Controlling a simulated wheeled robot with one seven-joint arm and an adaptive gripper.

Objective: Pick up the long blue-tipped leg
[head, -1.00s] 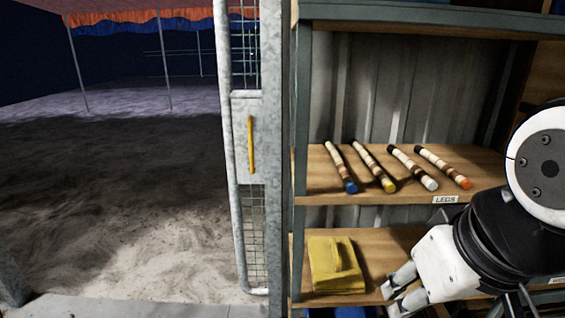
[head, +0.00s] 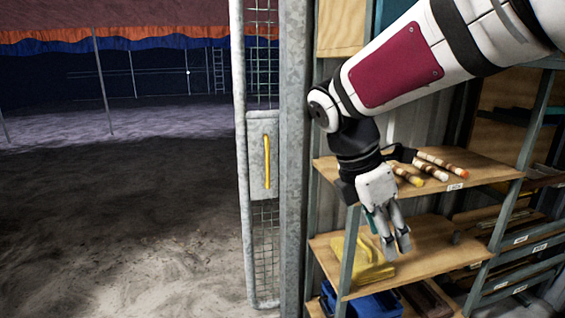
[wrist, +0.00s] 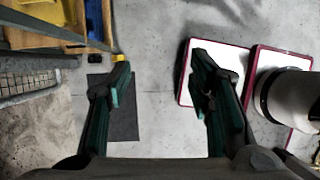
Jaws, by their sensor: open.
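The long blue-tipped leg does not show in the head view; my wrist and gripper cover the left end of the legs shelf, where it lay earlier. It cannot be made out in the wrist view. In the head view, the yellow-tipped leg (head: 411,177), white-tipped leg (head: 432,171) and orange-tipped leg (head: 442,164) lie on that shelf, right of my wrist. My gripper (head: 395,246) hangs fingers down in front of the shelf unit. In the wrist view, my gripper (wrist: 160,82) is open and empty, its fingers apart over the floor.
The legs shelf (head: 480,165) has a label on its front edge. A blue bin (head: 365,303) is below. A metal mesh gate (head: 265,215) stands left of the shelves. Open ground lies beyond.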

